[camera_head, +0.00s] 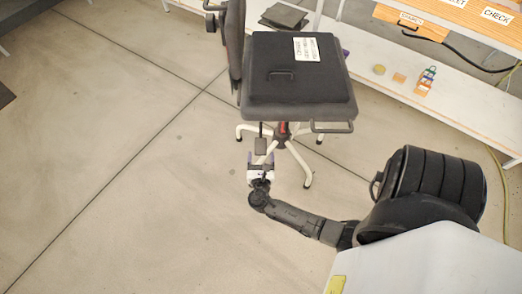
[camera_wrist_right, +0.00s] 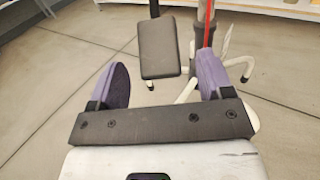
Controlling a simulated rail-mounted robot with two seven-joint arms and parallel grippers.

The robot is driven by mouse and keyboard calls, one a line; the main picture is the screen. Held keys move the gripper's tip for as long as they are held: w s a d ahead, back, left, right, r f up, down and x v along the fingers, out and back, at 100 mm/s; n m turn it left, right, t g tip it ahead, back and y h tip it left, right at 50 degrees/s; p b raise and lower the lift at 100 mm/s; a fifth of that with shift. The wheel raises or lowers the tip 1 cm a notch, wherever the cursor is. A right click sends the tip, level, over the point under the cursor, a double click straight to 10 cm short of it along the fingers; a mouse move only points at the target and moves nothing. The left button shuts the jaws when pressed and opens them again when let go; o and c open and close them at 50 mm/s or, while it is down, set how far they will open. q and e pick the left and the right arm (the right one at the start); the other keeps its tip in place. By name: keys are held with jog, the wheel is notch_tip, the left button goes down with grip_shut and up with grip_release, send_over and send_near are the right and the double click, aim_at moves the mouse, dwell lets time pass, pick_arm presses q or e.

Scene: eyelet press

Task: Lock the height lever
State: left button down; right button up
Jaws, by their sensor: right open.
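An office chair stands with its grey seat (camera_head: 300,109) facing up and its white star base (camera_head: 300,160) below. A dark paddle on a thin rod, apparently the height lever (camera_head: 260,145), sticks out under the seat's front left; it shows as a flat grey pad in the right wrist view (camera_wrist_right: 160,48). My right gripper (camera_head: 261,163) is just in front of the paddle, open, with purple finger pads apart. In the right wrist view (camera_wrist_right: 163,82) the paddle lies beyond the fingertips, between their lines, apparently untouched. My left gripper is out of view.
A black pad (camera_head: 300,75) with a white label lies on the seat. A loop handle (camera_head: 332,127) juts from the seat's front right. The chair's column (camera_wrist_right: 205,25), with a red strip, stands behind my right finger. A white bench (camera_head: 460,115) runs behind. Floor at left is clear.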

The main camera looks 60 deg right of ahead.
aim_at(260, 150)
jog(key=x, duration=0.3)
jog(key=shift+w+b, duration=0.1)
jog(key=shift+b, duration=0.3)
jog(key=shift+w+d, duration=0.1)
jog(key=shift+d, duration=0.2)
jog(key=shift+c, duration=0.2)
